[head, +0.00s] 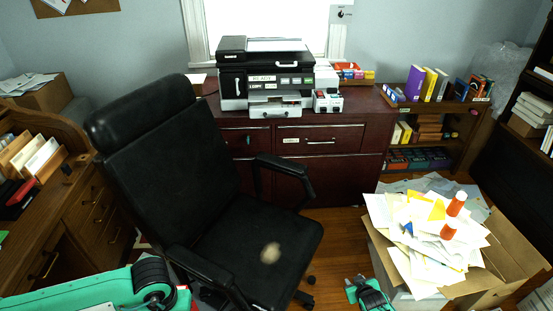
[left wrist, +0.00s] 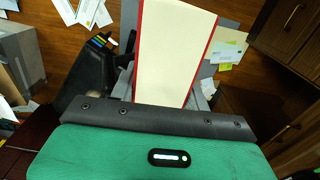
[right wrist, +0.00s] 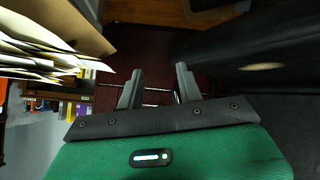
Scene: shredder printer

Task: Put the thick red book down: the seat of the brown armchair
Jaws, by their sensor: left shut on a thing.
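The thick red book (left wrist: 176,50), with red cover edges and cream pages, is between the fingers of my left gripper (left wrist: 165,88) in the left wrist view. The left gripper is shut on it. In the head view my left arm comes in at the bottom left; its gripper cannot be made out there. My right gripper (head: 358,284) is low at the bottom centre of the head view. In the right wrist view its fingers (right wrist: 158,82) are apart with nothing between them. No brown armchair can be made out in these frames.
A black office chair (head: 170,150) with a pale worn patch on its seat stands in the middle. A cardboard box (head: 510,255) heaped with papers is at the right. A wooden desk (head: 75,215) is at the left. A dark red cabinet (head: 345,135) with a printer (head: 265,70) stands behind.

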